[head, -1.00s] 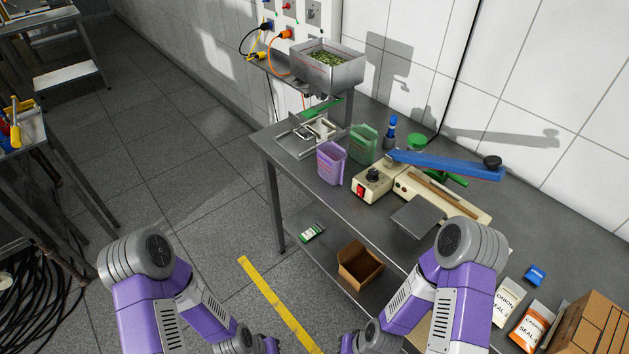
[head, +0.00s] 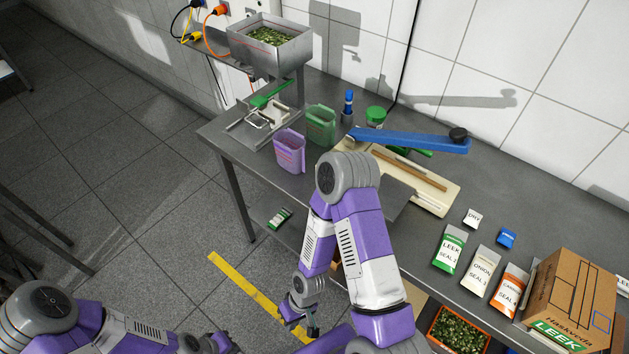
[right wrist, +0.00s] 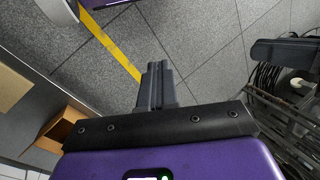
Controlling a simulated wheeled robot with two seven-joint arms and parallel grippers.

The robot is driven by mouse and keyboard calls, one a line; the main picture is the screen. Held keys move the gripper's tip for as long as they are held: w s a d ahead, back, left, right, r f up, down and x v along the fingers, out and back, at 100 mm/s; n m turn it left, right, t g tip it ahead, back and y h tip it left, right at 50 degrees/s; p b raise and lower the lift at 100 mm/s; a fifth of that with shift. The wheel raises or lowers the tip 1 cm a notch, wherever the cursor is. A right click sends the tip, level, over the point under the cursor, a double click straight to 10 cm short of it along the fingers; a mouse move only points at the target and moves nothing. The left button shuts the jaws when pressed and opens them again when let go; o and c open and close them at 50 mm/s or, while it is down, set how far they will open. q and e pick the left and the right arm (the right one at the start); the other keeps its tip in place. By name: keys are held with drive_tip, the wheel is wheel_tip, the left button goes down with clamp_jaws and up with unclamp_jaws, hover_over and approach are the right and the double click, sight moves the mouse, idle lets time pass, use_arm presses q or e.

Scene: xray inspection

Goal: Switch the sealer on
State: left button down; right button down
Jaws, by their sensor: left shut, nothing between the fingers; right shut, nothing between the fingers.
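The sealer (head: 446,196) stands on the steel table in the head view, with a cream base and a long blue lever (head: 415,141) ending in a black knob (head: 458,134). My right arm's elbow covers the left end of the base, so its control box and red switch are hidden. My right gripper (head: 313,328) is low in front of the table, well away from the sealer. The right wrist view shows its fingers (right wrist: 158,82) pressed together, empty, above the floor. My left arm comes in at the bottom left of the head view; its gripper fingers are not visible.
A purple container (head: 289,154), a green container (head: 321,128) and a blue-capped bottle (head: 348,104) stand left of the sealer. The table edge lies between my right gripper and the tabletop.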

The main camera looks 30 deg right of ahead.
drive_tip(key=w+d+r+n+g+h+p, duration=0.2)
drive_tip(key=d+r+n+g+h+p, duration=0.15)
drive_tip(key=d+r+n+h, duration=0.9)
drive_tip(key=w+a+r+n+t+h+p, duration=0.1)
drive_tip(key=w+a+r+n+t+h, duration=0.1)
drive_tip(key=w+r+n+t, duration=0.3)
drive_tip(key=w+a+r+n+t+h+p, duration=0.1)
drive_tip(key=w+r+n+t+h, duration=0.3)
drive_tip(key=w, duration=0.7)
wheel_tip(320, 180, up, 4)
drive_tip(key=shift+w+a+f+n+t+h+p, duration=0.25)
drive_tip(key=shift+a+n+t+h+p, duration=0.2)
drive_tip(key=shift+t, duration=0.5)
